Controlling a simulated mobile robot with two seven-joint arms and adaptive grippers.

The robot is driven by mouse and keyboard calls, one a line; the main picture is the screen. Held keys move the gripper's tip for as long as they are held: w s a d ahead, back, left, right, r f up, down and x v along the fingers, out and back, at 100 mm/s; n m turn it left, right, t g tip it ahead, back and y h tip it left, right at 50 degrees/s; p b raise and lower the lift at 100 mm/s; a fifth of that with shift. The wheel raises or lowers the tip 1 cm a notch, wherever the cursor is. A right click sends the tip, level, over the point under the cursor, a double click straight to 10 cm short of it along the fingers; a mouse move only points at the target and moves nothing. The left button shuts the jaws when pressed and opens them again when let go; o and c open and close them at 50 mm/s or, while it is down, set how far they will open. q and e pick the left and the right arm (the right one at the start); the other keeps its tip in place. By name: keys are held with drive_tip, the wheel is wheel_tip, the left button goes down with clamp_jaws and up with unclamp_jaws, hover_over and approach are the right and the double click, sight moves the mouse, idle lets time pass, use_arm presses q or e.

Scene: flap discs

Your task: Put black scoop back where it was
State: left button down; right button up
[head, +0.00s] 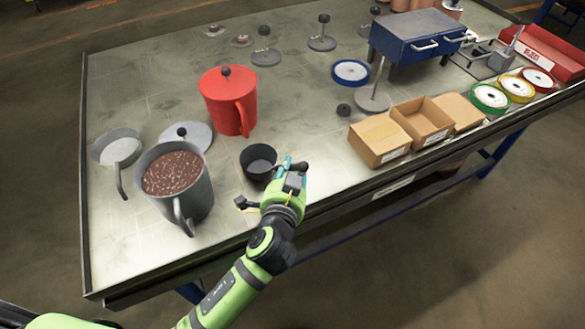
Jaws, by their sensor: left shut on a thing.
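The black scoop (258,161) is a small, dark, round cup with its opening facing up, near the front middle of the table. My left gripper (284,168) is at the right side of the scoop and shut on it. The fingers cover the part they hold, and I cannot tell whether the scoop touches the table. A large grey pot (186,211) full of brown granules stands open to the left. My right gripper is not in view.
A grey lid (190,137), a smaller grey pan (118,149) and a red lidded pot (229,101) are nearby. Cardboard boxes (379,140) stand to the right. Behind are a blue drawer unit (391,49) and a tape roll (350,72). The front table edge is close to my left arm.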

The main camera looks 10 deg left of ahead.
use_arm(q)
drive_tip(key=shift+f, duration=0.4)
drive_tip(key=c, duration=1)
unclamp_jaws()
